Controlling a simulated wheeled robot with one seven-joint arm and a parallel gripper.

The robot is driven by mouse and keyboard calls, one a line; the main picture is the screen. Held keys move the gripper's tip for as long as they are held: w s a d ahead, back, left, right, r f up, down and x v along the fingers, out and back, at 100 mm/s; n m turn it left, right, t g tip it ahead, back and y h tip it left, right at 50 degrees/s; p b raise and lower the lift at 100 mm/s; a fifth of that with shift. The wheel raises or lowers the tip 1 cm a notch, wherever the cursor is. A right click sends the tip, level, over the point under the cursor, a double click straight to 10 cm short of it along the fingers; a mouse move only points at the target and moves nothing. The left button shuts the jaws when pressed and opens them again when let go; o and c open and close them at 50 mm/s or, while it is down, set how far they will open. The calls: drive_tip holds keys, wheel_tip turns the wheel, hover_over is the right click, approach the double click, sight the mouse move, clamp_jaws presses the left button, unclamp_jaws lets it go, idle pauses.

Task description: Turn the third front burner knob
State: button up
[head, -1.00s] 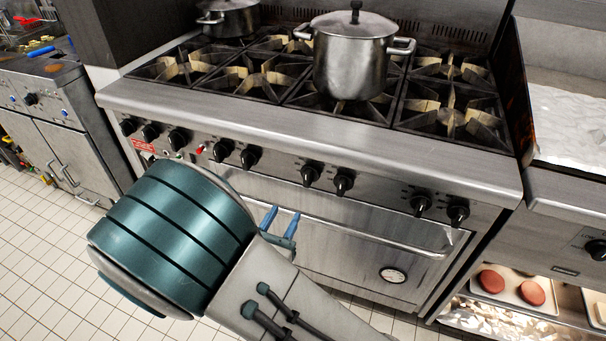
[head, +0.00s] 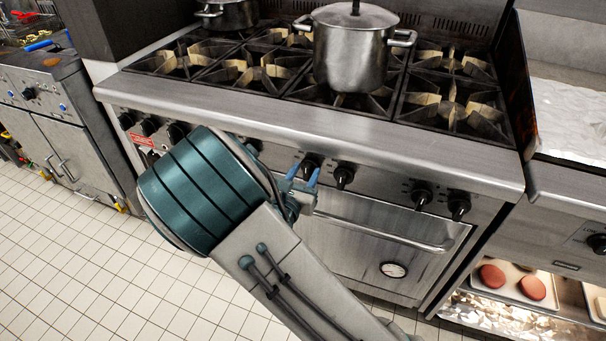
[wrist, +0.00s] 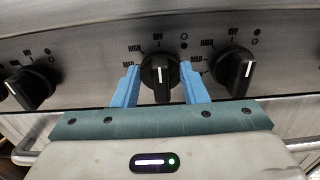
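A black knob (wrist: 161,76) is in the middle of the wrist view, its grip bar upright in line with the OFF mark. It is the left one of the middle pair on the range's front panel, and it shows partly in the head view (head: 311,162). My gripper (wrist: 160,82) is open, with one blue finger on each side of this knob. I cannot tell whether the fingers touch it. In the head view my gripper (head: 304,177) is at the panel, and my arm hides part of the knob row.
Another knob (wrist: 234,70) is close to the right finger, and one (wrist: 31,86) is farther left. The oven door handle (head: 395,238) runs below the panel. A lidded steel pot (head: 350,50) stands on the burners. The floor (head: 65,255) at left is clear.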

clamp_jaws()
drive_tip(key=shift+r+n+p, duration=0.15)
drive_tip(key=shift+n+p, duration=0.15)
drive_tip(key=shift+p, duration=0.3)
drive_tip(key=shift+a+n+p, duration=0.1)
drive_tip(key=shift+n+p, duration=0.5)
drive_tip(key=shift+p, duration=0.3)
drive_tip(key=n+p, duration=0.2)
drive_tip(key=p, duration=0.1)
drive_tip(key=shift+a+r, duration=0.1)
drive_tip(key=shift+a, duration=0.05)
drive_tip(key=shift+w+a+f+n+p, duration=0.1)
drive_tip(key=shift+f+n+p, duration=0.1)
drive_tip(key=shift+n+p, duration=1.05)
drive_tip(key=shift+w+a+f+n+p, duration=0.1)
drive_tip(key=shift+f+n+p, duration=0.1)
drive_tip(key=shift+n+p, duration=1)
